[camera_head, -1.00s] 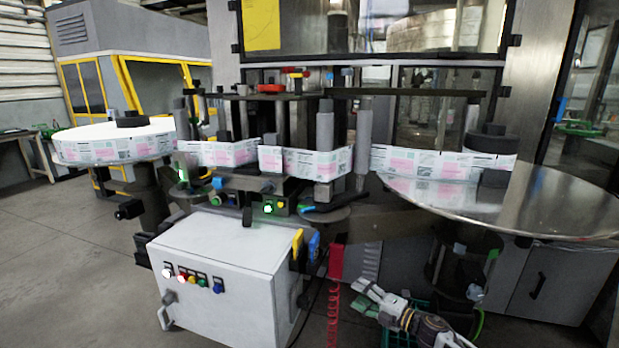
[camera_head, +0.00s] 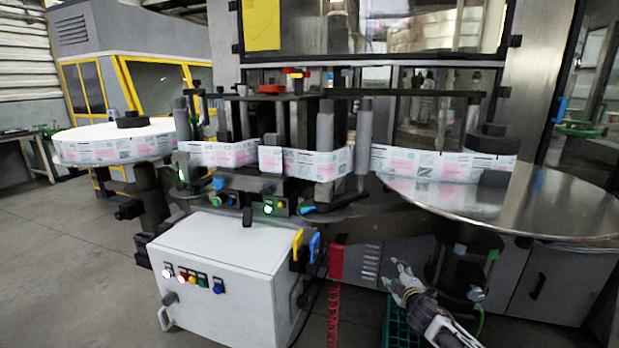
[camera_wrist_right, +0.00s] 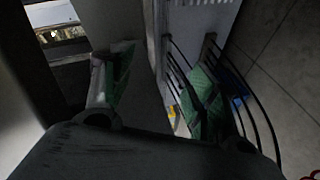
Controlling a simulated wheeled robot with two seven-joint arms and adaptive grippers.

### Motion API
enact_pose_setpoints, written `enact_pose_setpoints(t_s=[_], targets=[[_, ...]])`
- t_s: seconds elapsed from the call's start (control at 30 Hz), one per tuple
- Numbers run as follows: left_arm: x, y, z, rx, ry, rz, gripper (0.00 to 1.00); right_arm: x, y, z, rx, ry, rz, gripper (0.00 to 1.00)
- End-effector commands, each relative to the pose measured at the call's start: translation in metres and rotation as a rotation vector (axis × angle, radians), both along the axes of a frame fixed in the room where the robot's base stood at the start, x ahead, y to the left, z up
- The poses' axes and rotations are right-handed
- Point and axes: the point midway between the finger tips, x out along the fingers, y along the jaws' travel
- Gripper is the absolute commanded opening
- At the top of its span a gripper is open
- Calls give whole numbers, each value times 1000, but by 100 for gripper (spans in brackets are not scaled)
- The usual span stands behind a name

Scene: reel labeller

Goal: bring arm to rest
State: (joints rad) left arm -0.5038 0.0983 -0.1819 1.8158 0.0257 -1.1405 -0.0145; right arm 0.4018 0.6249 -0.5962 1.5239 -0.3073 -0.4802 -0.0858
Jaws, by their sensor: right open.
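My right gripper (camera_head: 396,274) is at the lower right of the head view, in front of the labelling machine and below the round metal table. Its fingers are apart and nothing shows between them. In the right wrist view my right gripper (camera_wrist_right: 155,95) has its two green-padded fingers spread wide, with a pale panel behind the gap. My left gripper is not in the head view.
A white control box (camera_head: 225,275) with coloured buttons stands left of my right gripper. A metal turntable (camera_head: 545,200) overhangs at right. A label reel (camera_head: 100,150) sits at far left. A green crate (camera_head: 398,325) is on the floor below. Open floor lies at left.

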Motion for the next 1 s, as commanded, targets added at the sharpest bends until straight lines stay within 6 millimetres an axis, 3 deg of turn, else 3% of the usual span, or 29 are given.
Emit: enact_pose_setpoints(t_s=[0.17,0.37,0.57,1.0], targets=[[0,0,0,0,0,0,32,-9,-9,-6,93,76,-132,58],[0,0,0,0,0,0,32,-33,-12,-29,205,197,-272,58],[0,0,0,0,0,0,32,-77,-2,-69,334,365,-400,58],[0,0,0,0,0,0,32,-180,42,-155,566,649,-510,58]])
